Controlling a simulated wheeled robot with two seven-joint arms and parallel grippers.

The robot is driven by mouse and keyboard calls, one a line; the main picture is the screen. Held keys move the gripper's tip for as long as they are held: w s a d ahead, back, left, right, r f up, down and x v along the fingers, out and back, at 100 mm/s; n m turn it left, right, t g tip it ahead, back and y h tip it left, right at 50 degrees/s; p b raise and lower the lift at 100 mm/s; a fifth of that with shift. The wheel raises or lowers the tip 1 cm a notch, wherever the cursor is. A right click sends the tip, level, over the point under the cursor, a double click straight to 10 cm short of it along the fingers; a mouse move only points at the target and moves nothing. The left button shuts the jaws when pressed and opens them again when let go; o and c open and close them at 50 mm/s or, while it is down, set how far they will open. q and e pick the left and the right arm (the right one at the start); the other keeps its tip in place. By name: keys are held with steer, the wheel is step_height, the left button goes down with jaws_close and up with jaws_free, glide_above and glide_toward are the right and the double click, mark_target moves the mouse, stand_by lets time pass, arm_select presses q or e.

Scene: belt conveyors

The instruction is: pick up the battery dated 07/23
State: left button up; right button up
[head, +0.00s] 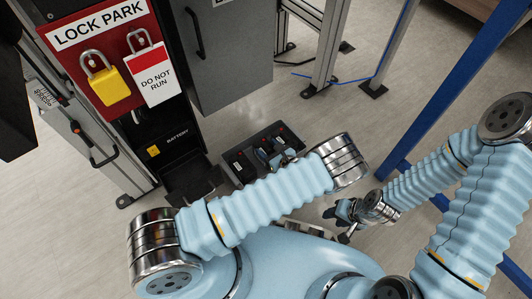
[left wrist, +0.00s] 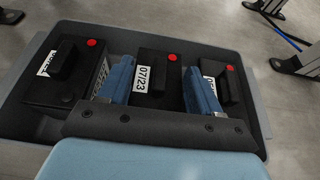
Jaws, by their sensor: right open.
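The battery dated 07/23 (left wrist: 158,75) is black with a red cap and a white label. It stands in the middle of three batteries in a dark tray (left wrist: 255,105). My left gripper (left wrist: 160,84) has its two blue fingers on either side of this battery. I cannot tell whether they touch it. In the head view my left gripper (head: 277,157) is over the tray (head: 228,166), partly hidden by my wrist. My right gripper (head: 345,214) is open and empty, low and to the right of the tray.
A battery (left wrist: 66,75) stands left of the middle one and another (left wrist: 222,85) right of it, their labels partly readable. A cabinet with a lock park board (head: 115,55) and battery slot (head: 170,135) stands left. A blue frame post (head: 440,100) rises right.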

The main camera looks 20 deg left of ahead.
arm_select(q)
jaws_close()
steer(key=shift+r, duration=0.1)
